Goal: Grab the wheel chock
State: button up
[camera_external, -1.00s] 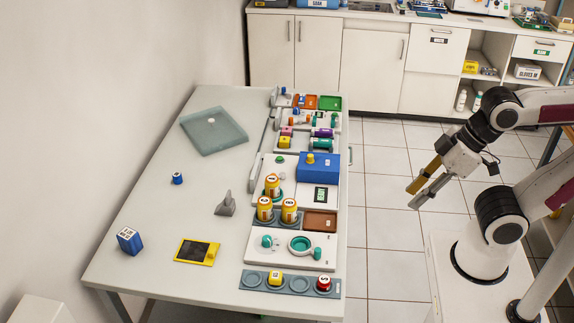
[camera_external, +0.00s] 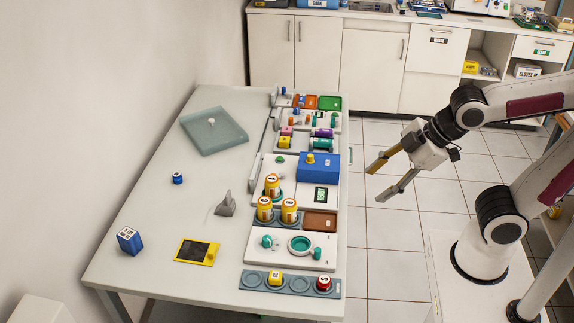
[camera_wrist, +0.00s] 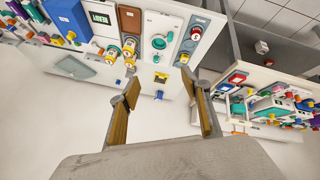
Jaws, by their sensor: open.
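The likely wheel chock is a small grey wedge (camera_external: 225,206) with a raised upright end. It sits on the bare middle of the white table (camera_external: 150,210), left of the yellow-capped bottles. I cannot pick it out clearly in the wrist view. My gripper (camera_external: 377,183) is open and empty, in the air to the right of the table's right edge, well apart from the wedge. Its two fingers also show in the wrist view (camera_wrist: 160,83), spread wide with nothing between them.
Yellow bottles (camera_external: 264,209) and a blue box (camera_external: 318,168) stand between my gripper and the wedge. A yellow-framed dark panel (camera_external: 196,251), a blue cube (camera_external: 129,240) and a glassy tray (camera_external: 213,131) lie on the table. The table's left side has free room.

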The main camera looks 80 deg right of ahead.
jog(key=w+d+f+n+t, duration=0.1)
jog(key=w+d+f+n, duration=0.15)
jog(key=w+n, duration=0.35)
jog(key=w+d+f+n+t+h, duration=0.1)
jog(key=w+d+n, duration=0.25)
jog(key=w, duration=0.55)
jog(key=w+d+f+n+t, duration=0.1)
jog(key=w+d+f+n, duration=0.15)
jog(key=w+n, duration=0.35)
jog(key=w+d+f+n+t, duration=0.2)
jog(key=w+d+f+n, duration=0.2)
jog(key=w+f+n, duration=0.35)
jog(key=n+t+y, duration=0.1)
jog(key=n+t, duration=0.1)
jog(key=n, duration=0.6)
send_near(230, 197)
jog(key=shift+a, duration=0.15)
jog(key=shift+x, duration=1.3)
jog(key=shift+x, duration=2.55)
